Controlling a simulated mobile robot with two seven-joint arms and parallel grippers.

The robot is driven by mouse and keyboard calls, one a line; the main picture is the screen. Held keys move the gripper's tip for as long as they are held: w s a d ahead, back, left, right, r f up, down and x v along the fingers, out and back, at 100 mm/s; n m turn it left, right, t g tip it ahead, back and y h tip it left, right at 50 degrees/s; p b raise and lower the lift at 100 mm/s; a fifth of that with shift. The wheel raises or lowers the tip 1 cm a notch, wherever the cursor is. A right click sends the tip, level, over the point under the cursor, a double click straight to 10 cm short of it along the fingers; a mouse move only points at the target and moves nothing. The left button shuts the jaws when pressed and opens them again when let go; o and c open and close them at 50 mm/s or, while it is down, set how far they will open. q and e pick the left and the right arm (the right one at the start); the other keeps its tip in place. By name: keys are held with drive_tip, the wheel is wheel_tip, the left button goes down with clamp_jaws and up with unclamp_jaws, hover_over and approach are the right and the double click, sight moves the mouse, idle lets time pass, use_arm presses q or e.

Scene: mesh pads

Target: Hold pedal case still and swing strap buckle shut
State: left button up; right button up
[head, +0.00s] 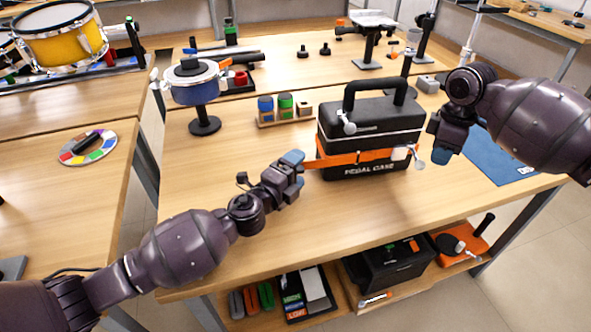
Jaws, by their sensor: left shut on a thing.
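The black pedal case (345,142) stands upright on the wooden bench, its handle on top. An orange strap (345,159) runs across its front above the lettering. A silver strap buckle lever (416,157) sticks out at the strap's right end, beside a pale plate (400,153). My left gripper (298,166) is at the case's left side, shut on the strap's left end, which juts out there; its fingertips partly hide the contact. My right gripper (440,151) hangs just right of the buckle lever, seemingly apart from it. Its finger gap is hidden.
A second silver lever (352,127) is on the case's upper front. A small rack of jars (284,110) and a blue drum on a stand (196,88) are left behind. A blue mat (492,160) lies right. The bench front is clear.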

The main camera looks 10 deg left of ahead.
sight(420, 165)
drive_tip(key=shift+f, duration=1.95)
clamp_jaws()
drive_tip(key=shift+a, duration=1.65)
